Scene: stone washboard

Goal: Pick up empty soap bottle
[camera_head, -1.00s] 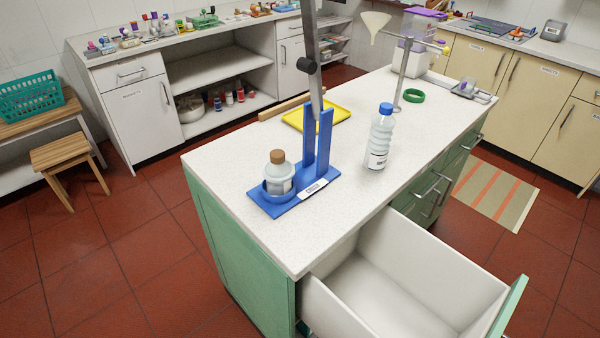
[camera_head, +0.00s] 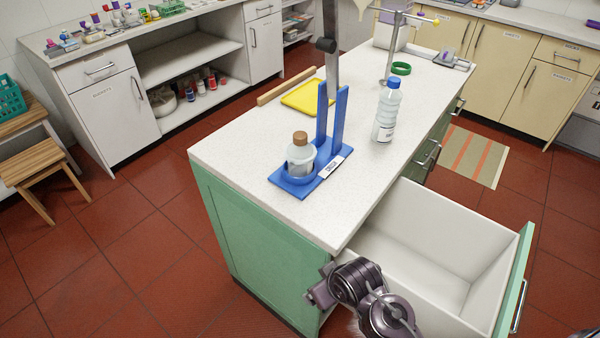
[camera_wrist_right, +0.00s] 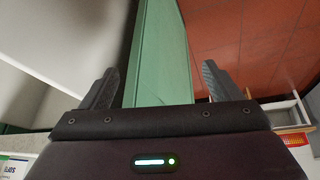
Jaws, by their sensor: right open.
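A clear plastic bottle (camera_head: 386,112) with a blue cap and a white label stands upright on the counter, to the right of a blue stand. A squat pale bottle (camera_head: 300,160) with a brown cap sits in the ring of the blue stand (camera_head: 318,180). The labels are too small to read, so I cannot tell which is the soap bottle. My right gripper (camera_wrist_right: 160,86) is open in the right wrist view, with a green panel (camera_wrist_right: 155,50) showing beyond and between its fingers. Both bottles are outside that view. My left gripper is not in view.
An open white drawer (camera_head: 430,240) sticks out from the green counter's right side. One of my arm's dark links shows beside the drawer's near corner. A yellow tray (camera_head: 300,98), a wooden bar (camera_head: 287,86) and a green ring (camera_head: 401,68) lie on the counter. Its near right top is clear.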

